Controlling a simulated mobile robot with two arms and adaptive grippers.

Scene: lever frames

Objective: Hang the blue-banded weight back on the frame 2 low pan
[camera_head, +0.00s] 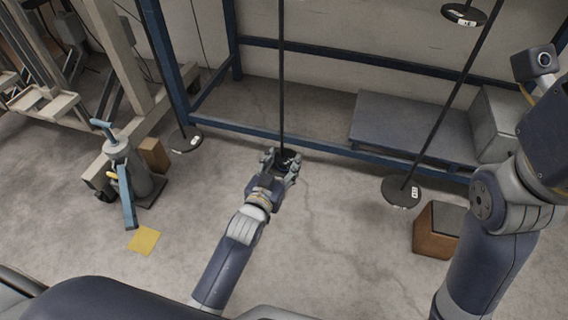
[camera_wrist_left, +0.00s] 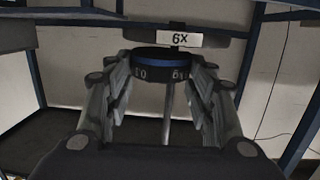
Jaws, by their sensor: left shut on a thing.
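The blue-banded weight (camera_wrist_left: 153,64) is a dark short cylinder with a blue band near its top and pale markings on its side. In the left wrist view it sits between the two fingers of my left gripper (camera_wrist_left: 158,88), which are shut on it. A wide dark pan (camera_wrist_left: 90,18) with a white "6X" tag (camera_wrist_left: 179,39) shows just behind and above the weight; I cannot tell whether they touch. In the head view my left gripper (camera_head: 281,167) is at the foot of a long dark rod (camera_head: 282,80), and its fingers partly hide what is there. My right gripper is out of view.
Tagged pans hang at left (camera_head: 186,143), right (camera_head: 402,192) and upper right (camera_head: 465,14). A blue steel frame (camera_head: 300,146) runs behind. A grey bench (camera_head: 410,128), a brown box (camera_head: 436,230) and a grey-blue jack (camera_head: 128,172) stand around. The middle floor is clear.

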